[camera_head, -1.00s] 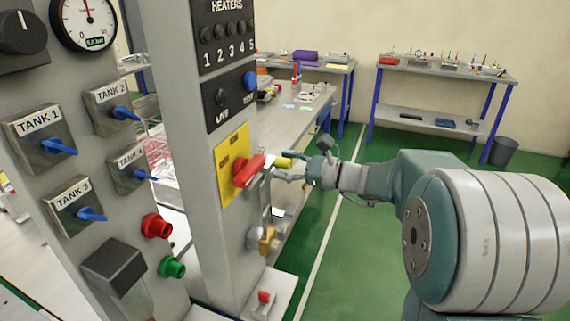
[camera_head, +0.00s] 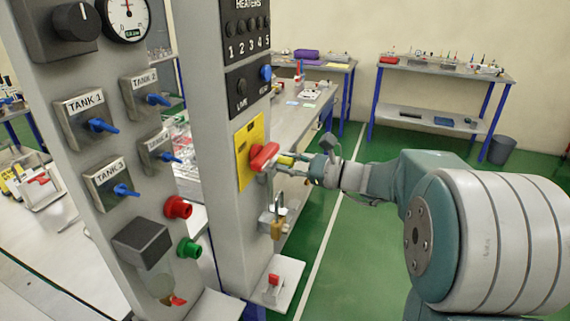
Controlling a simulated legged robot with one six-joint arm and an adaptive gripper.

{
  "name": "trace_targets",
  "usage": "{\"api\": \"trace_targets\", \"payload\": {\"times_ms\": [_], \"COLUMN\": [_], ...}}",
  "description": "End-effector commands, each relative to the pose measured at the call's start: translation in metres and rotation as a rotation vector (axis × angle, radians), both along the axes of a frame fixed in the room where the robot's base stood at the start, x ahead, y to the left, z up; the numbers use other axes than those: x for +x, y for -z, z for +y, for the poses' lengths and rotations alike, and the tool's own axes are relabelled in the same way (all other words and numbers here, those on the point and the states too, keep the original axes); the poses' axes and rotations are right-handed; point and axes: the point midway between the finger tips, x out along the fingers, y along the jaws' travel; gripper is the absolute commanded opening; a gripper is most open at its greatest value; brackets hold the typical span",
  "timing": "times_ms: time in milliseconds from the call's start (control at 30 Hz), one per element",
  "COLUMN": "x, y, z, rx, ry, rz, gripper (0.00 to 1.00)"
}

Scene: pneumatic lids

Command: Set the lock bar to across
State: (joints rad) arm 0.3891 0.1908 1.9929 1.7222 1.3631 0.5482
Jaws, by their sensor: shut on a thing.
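A red rotary handle (camera_head: 264,156) sits on a yellow plate (camera_head: 244,150) on the grey column. Below, a metal hasp (camera_head: 279,206) with a brass padlock (camera_head: 277,230) is on the column's side. I cannot tell for sure which part is the lock bar or which way it lies.
A grey panel (camera_head: 120,215) with blue tank valves, a red button (camera_head: 177,207) and a green button (camera_head: 189,248) stands to the left. A small red switch (camera_head: 273,281) sits on a ledge below. Workbenches (camera_head: 440,75) and a bin (camera_head: 501,150) stand behind. Green floor is open.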

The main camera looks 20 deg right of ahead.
Motion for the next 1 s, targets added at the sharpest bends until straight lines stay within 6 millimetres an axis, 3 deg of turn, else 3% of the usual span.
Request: {"api": "trace_targets", "payload": {"times_ms": [167, 200, 267, 667, 767, 1000], "x": [-0.006, -0.006, -0.006, -0.003, -0.008, -0.037], "y": [0.002, 0.002, 0.002, 0.002, 0.002, 0.002], "z": [0.007, 0.007, 0.007, 0.005, -0.003, -0.041], "rx": [0.0, -0.001, -0.001, -0.001, -0.001, -0.002], "ry": [-0.025, -0.025, -0.024, -0.018, -0.016, -0.012], "rz": [0.004, 0.003, 0.004, 0.004, 0.003, 0.004], "gripper": [0.0, 0.4, 0.66, 0.66, 0.66, 0.66]}}
